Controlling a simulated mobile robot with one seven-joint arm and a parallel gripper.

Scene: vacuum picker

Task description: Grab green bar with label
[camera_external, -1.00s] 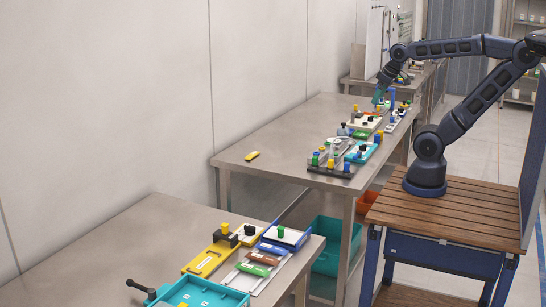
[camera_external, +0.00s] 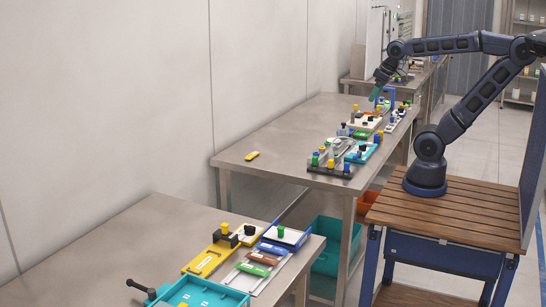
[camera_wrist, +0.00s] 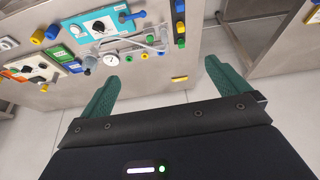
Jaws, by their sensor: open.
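A short green bar (camera_external: 254,270) lies on the near metal table, in front of a brown bar; a pale patch on it may be a label. Another green piece (camera_external: 361,134) lies on the far table among fixtures; I cannot tell whether it has a label. My gripper (camera_external: 375,97) hangs above the far end of that table. In the wrist view my gripper (camera_wrist: 161,70) shows two green fingers spread wide with nothing between them.
A brown bar (camera_external: 264,257), a yellow fixture (camera_external: 207,260) and a teal tray (camera_external: 195,294) crowd the near table. A yellow bar (camera_external: 252,155) lies alone on the far table (camera_external: 285,135), whose left part is mostly clear.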

